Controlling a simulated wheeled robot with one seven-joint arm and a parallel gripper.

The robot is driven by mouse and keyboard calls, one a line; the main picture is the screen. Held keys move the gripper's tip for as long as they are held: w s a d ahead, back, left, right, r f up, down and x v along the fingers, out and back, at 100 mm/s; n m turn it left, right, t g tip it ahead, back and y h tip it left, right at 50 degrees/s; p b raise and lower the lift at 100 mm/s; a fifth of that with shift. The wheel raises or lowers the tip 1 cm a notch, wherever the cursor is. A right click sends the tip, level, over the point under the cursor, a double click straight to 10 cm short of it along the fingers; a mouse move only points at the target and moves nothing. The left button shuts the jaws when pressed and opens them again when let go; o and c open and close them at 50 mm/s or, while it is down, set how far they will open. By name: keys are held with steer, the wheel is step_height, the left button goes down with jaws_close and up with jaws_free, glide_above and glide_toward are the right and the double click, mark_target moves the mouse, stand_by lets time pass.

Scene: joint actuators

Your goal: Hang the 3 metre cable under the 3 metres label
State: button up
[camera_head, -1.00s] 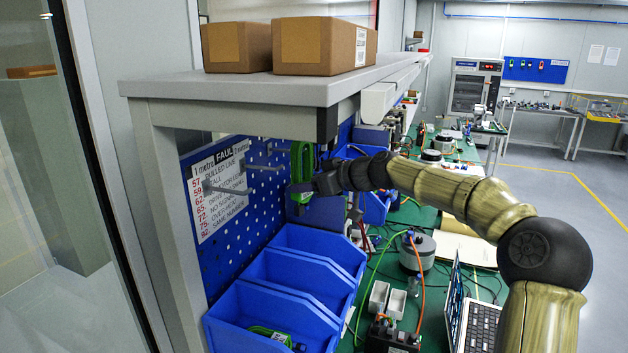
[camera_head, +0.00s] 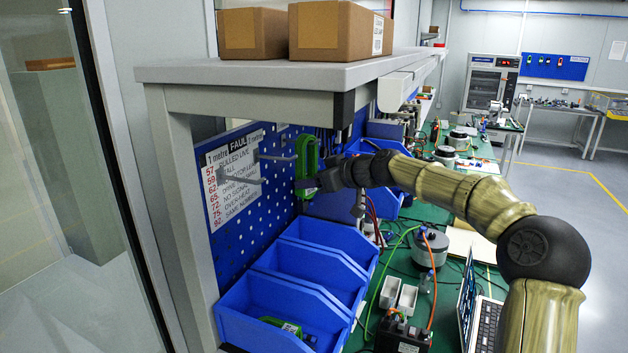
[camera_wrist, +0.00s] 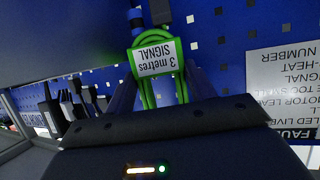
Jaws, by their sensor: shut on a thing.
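My gripper (camera_head: 318,181) is shut on a bundled green cable (camera_head: 307,158). The cable hangs upright in front of the blue pegboard (camera_head: 283,200). In the wrist view the green cable (camera_wrist: 143,42) sits between the fingers, with a white tag (camera_wrist: 156,60) reading "3 metres SIGNAL". Metal pegs (camera_head: 272,157) stick out of the board just left of the cable. I cannot tell whether the cable touches a peg. A "1 metre" label (camera_head: 215,157) and another partly readable metre label (camera_head: 256,138) sit along the board's top. I cannot make out a "3 metres" label on the board.
A white fault list (camera_head: 232,185) is on the board behind the pegs. Blue bins (camera_head: 300,262) stand below, the nearest holding a green cable (camera_head: 283,325). The shelf (camera_head: 270,72) with cardboard boxes overhangs the board. Black cables (camera_wrist: 75,108) show left in the wrist view.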

steer(key=shift+r, duration=0.1)
steer(key=o, duration=1.2)
steer(key=shift+o, duration=0.2)
steer(key=shift+d, duration=0.1)
steer(key=b+v, duration=0.5)
steer(key=v, duration=1.2)
steer(key=shift+s, duration=0.1)
